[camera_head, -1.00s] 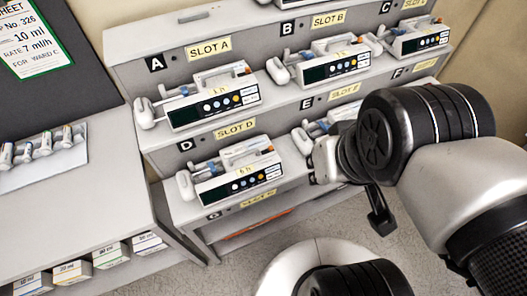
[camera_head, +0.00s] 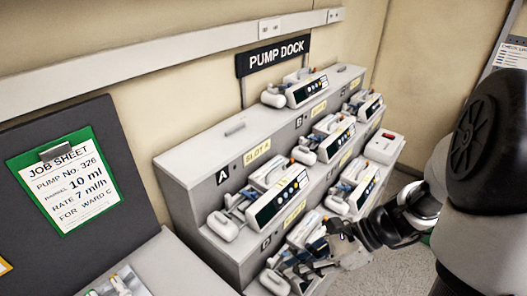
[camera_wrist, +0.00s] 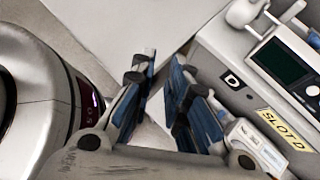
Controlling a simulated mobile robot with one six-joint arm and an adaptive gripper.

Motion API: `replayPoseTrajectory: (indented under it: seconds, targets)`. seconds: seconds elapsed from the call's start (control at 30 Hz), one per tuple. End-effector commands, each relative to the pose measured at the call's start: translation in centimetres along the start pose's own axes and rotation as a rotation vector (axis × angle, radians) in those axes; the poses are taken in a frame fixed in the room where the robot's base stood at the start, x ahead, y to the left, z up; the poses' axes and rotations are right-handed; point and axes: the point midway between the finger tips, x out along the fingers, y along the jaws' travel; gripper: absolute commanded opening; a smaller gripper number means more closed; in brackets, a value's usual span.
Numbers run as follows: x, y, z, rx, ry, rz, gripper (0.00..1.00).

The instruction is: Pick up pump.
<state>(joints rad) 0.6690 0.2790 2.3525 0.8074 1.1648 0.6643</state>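Another pump (camera_head: 307,92) stands on the dock's top. The slot D pump (camera_head: 302,232) is low, partly hidden by my gripper (camera_head: 312,266). In the wrist view my gripper (camera_wrist: 160,68) has its blue-padded fingers apart with nothing between them. Part of the slot D pump (camera_wrist: 256,148) shows beside the right finger; the slot A pump (camera_wrist: 283,58) is at upper right. Pump numbers are unreadable.
A job sheet (camera_head: 68,183) on the dark board reads Pump No. 326, 10 ml, rate 7 ml/h, ward C. A white box with a red mark (camera_head: 385,146) stands at the dock's right. Floor is clear front right.

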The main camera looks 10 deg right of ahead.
Motion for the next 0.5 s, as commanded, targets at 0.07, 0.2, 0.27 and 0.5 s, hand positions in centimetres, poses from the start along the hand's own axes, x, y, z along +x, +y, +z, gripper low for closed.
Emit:
replayPoseTrajectory:
  seconds: [0.07, 0.2, 0.27, 0.5]
  targets:
    - [-0.5, -2.0, -1.7, 0.266, -0.142, -0.048, 0.15]
    - [-1.5, -5.6, -5.6, 0.707, -0.406, -0.134, 0.15]
    - [-2.0, -6.9, -7.8, 0.889, -0.526, -0.168, 0.15]
    - [-3.3, -9.5, -16.6, 1.44, -0.951, -0.257, 0.15]
